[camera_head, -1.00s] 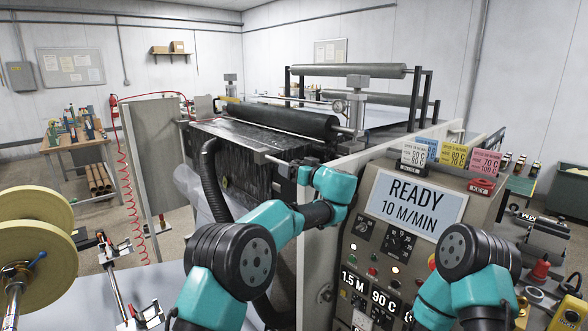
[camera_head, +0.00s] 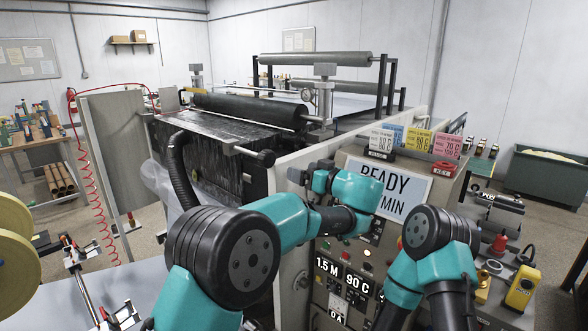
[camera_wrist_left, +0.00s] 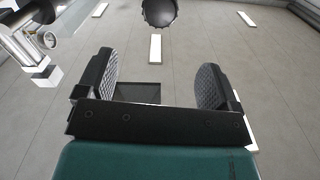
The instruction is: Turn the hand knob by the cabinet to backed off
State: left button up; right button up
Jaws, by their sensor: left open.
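A black scalloped knob (camera_wrist_left: 158,12) shows there beyond the fingertips, cut by the top edge. I cannot read its setting. My right arm shows, but its gripper is out of view.
The READY display (camera_head: 385,190) is partly covered by my left arm. Coloured cards (camera_head: 415,140) stand on the cabinet top. A dial gauge (camera_wrist_left: 50,40) is at upper left in the wrist view. A black hose (camera_head: 180,170) hangs left of the knob.

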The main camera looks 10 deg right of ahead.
aim_at(270, 161)
pick_arm(q)
jog(key=shift+s+d, duration=0.15)
jog(key=shift+s, duration=0.05)
jog(key=n, duration=0.2)
jog(key=s+d+n, duration=0.1)
jog(key=shift+f+n, duration=0.3)
jog(key=shift+w+a, duration=0.1)
jog(key=shift+a, duration=0.05)
jog(key=x, duration=1.7)
jog(key=shift+w, duration=0.1)
jog(key=shift+c, duration=0.2)
